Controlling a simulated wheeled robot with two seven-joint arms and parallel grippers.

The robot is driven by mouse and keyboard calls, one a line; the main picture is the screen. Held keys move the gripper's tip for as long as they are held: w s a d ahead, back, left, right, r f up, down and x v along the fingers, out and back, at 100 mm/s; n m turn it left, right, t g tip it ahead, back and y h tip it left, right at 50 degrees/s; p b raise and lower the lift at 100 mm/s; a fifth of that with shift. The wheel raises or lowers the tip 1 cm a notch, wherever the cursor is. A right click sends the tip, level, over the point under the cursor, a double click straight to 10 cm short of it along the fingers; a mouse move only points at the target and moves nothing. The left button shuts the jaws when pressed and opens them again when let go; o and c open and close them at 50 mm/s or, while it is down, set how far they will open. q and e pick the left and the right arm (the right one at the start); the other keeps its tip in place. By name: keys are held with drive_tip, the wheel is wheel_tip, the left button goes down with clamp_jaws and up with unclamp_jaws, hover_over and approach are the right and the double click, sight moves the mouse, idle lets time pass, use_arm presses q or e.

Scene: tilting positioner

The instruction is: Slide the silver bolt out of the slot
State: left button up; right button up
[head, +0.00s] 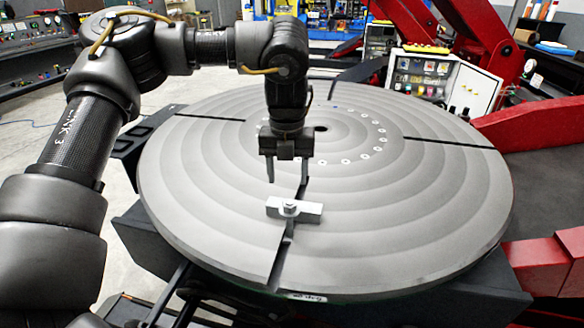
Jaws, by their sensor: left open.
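The silver bolt (289,207) stands in the front slot (281,256) of the round grey positioner table. A light metal clamp block (309,212) lies across the slot around the bolt. My left gripper (287,181) points down just behind and above the bolt. Its two fingers are apart with nothing between them, and it does not appear to touch the bolt. The lower part of the bolt is hidden by the block and the slot. My right gripper is not in view.
The round table (420,200) has other slots at the left, right and back and a ring of small holes around its center hole. Its top is otherwise clear. Red machine arms (540,130) and an open cabinet (440,82) stand behind it at the right.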

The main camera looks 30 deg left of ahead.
sight(290, 202)
use_arm(q)
drive_tip(key=shift+d+f, duration=0.1)
drive_tip(key=shift+f, duration=0.15)
drive_tip(key=shift+d+f, duration=0.1)
drive_tip(key=shift+f, duration=0.3)
wheel_tip(290, 202, down, 8)
drive_tip(key=shift+p, duration=0.6)
drive_tip(key=shift+f, duration=0.8)
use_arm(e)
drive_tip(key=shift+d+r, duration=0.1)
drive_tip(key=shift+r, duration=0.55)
use_arm(q)
drive_tip(key=c, duration=1.1)
drive_tip(key=shift+o, duration=0.2)
drive_tip(key=shift+w+r+p, duration=0.1)
drive_tip(key=shift+r+p, duration=0.1)
drive_tip(key=shift+p, duration=0.15)
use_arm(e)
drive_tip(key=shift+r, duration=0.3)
